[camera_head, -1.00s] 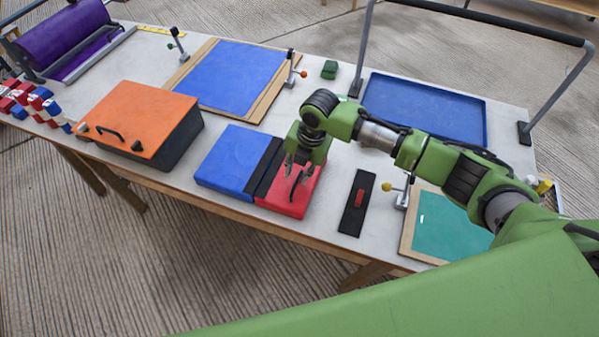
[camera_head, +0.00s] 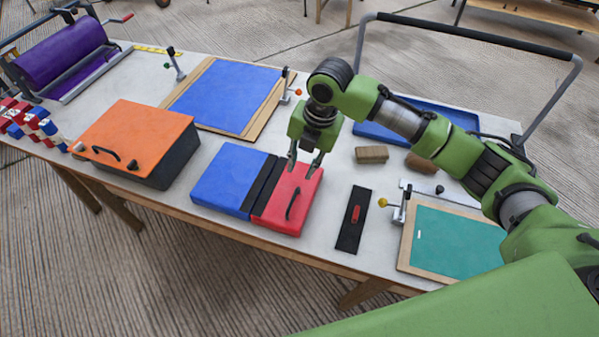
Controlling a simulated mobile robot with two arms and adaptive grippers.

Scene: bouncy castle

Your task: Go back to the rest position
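My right gripper (camera_head: 305,163) hangs from my green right arm above the red half of a blue-and-red box (camera_head: 284,207). Its two fingers are spread apart, with nothing between them. The fingertips are near the far side of the red lid, behind its dark handle (camera_head: 293,204); they look slightly above it, but I cannot tell the exact gap. My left gripper is not in view.
An orange-lidded box (camera_head: 135,131) stands to the left. A blue panel (camera_head: 225,95), a blue tray (camera_head: 368,131) and a brown block (camera_head: 371,155) lie behind. A black strip (camera_head: 347,237) and a teal panel (camera_head: 455,243) lie right. A tall bar frame (camera_head: 572,80) rises at the back right.

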